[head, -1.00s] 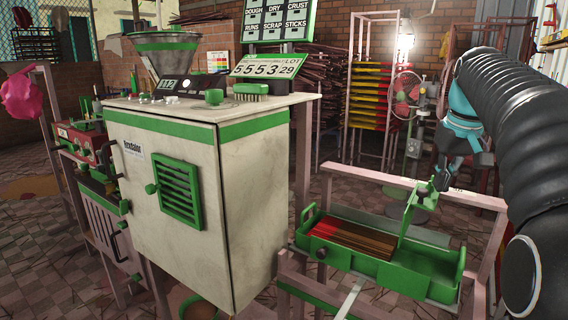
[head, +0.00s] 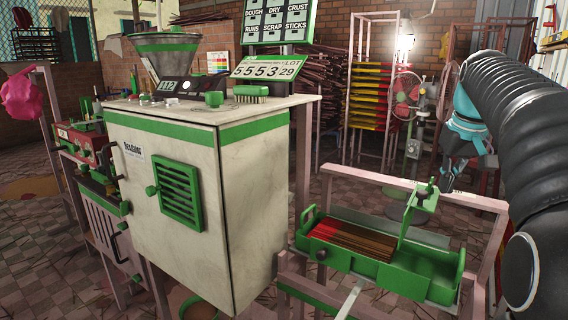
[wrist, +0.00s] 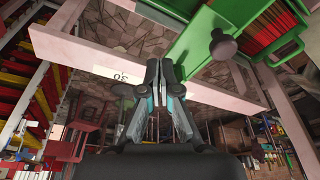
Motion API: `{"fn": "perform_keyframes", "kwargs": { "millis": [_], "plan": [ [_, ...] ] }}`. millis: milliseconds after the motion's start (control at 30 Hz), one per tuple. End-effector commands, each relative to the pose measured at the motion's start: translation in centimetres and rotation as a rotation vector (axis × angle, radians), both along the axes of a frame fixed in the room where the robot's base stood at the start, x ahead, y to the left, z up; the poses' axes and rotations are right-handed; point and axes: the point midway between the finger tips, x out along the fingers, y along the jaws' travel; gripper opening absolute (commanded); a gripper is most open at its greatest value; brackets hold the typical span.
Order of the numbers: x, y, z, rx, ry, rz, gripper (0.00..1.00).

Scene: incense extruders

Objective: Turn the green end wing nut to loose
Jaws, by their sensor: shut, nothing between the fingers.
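In the wrist view the dark knob (wrist: 223,45) stands out from the green plate, right of and beyond my fingers. My gripper (head: 449,186) is to the right of the bracket in the head view, apart from the nut. In the wrist view my gripper (wrist: 165,64) has its fingertips together with nothing held. The nut's wings and how tight it is cannot be made out.
The green tray (head: 372,268) holds brown sticks (head: 350,240) and sits on a pink frame (head: 345,175). In the wrist view a pale pink rail (wrist: 70,50) marked 30 runs behind my fingers. A cream cabinet (head: 240,200) stands to the left.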

Motion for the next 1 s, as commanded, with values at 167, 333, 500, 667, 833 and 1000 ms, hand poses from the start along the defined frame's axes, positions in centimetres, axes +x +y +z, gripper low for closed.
{"fn": "perform_keyframes", "kwargs": {
  "millis": [167, 333, 500, 667, 833, 1000],
  "plan": [
    [-0.5, -0.2, 0.0, 0.000, 0.000, -0.001, 0.00],
    [-0.7, -0.2, 0.4, 0.000, -0.001, 0.000, 0.00],
    [-0.7, -0.2, 2.1, 0.000, -0.001, 0.000, 0.00],
    [-0.6, -0.2, 3.7, 0.000, -0.002, 0.000, 0.00],
    [-0.6, -0.2, 5.3, -0.001, -0.002, 0.000, 0.00],
    [-0.7, -0.2, 6.0, 0.000, 0.000, -0.001, 0.00]
  ]
}}
